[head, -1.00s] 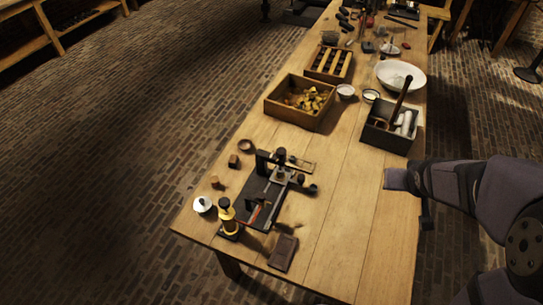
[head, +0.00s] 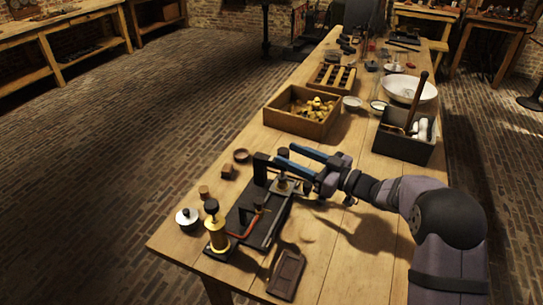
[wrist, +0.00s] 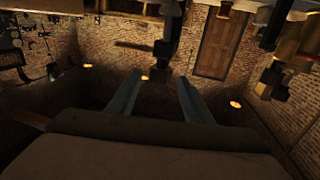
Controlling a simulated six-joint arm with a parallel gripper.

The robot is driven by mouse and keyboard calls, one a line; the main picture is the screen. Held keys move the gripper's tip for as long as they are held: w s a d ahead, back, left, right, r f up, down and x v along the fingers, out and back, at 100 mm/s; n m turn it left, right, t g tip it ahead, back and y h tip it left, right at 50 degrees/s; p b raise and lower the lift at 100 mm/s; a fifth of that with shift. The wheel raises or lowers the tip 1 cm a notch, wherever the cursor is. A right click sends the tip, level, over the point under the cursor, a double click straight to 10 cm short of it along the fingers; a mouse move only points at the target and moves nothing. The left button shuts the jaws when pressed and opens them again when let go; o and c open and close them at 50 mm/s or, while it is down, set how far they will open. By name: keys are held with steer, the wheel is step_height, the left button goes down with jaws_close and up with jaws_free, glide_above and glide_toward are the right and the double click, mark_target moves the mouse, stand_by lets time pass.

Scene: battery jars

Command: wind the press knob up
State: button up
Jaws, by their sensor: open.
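The press (head: 262,168) stands on a dark base on the near part of the table, with a dark frame and a brass part. Its dark round press knob (head: 283,153) is on top. My gripper (head: 284,154) reaches in from the right, nearly level, with its two blue fingers open. The knob appears between or just beyond the fingertips. In the wrist view the fingers (wrist: 158,84) are apart, and a dark knob (wrist: 160,73) on a dark post shows between their tips. I cannot tell whether a finger touches it.
A dark flat tray (head: 287,274) lies in front. A wooden box of brass parts (head: 300,112) and a dark tool box (head: 404,143) stand behind.

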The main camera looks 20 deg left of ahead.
mark_target(278, 151)
steer(key=shift+f, duration=0.2)
steer(key=shift+p+x, duration=0.6)
steer(key=shift+x, duration=3.1)
steer(key=c, duration=1.1)
